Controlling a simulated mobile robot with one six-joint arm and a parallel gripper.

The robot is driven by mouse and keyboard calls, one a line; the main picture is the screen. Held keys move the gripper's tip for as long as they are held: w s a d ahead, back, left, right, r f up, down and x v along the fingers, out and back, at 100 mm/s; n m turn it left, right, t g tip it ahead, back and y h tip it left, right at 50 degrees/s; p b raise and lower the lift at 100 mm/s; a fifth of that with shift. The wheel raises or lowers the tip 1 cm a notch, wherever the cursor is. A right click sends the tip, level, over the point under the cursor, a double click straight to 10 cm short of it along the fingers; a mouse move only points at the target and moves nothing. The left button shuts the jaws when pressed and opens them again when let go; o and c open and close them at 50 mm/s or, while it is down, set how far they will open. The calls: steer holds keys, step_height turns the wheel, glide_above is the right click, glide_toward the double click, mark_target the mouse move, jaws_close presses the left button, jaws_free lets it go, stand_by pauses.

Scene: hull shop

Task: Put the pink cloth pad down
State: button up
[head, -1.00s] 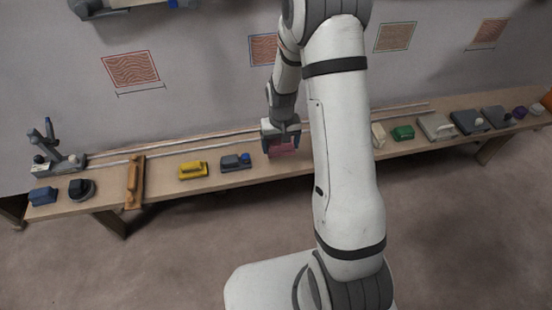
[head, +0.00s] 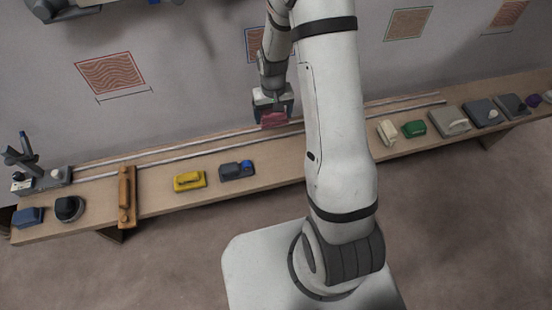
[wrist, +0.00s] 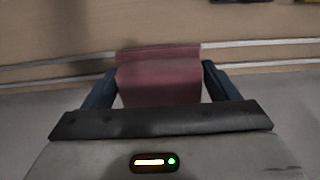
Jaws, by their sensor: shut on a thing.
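The pink cloth pad (head: 274,119) is held between the fingers of my gripper (head: 273,108), over the back part of the long wooden bench (head: 275,183). In the wrist view the pad (wrist: 158,75) fills the space between the two dark blue fingers of my gripper (wrist: 158,88), which are shut on it. The pad overlaps the metal rails (wrist: 255,44) in that view. I cannot tell whether its underside touches the bench. My arm hides part of the bench to the right of the pad.
A grey tool with a blue knob (head: 237,170) and a yellow block (head: 189,180) lie left and in front of the pad. A cream block (head: 387,132) and a green block (head: 414,129) are to the right. Bare bench shows just in front of the pad.

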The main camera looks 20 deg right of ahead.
steer(key=s+f+b, duration=0.5)
steer(key=s+b, duration=0.1)
steer(key=s, duration=0.1)
glide_above(279, 164)
step_height(279, 164, down, 4)
steer(key=shift+w+f, duration=0.1)
steer(key=shift+f, duration=0.1)
steer(key=shift+f+b, duration=0.3)
steer(key=shift+f, duration=1.95)
steer(key=shift+f, duration=0.15)
steer(key=o, duration=1)
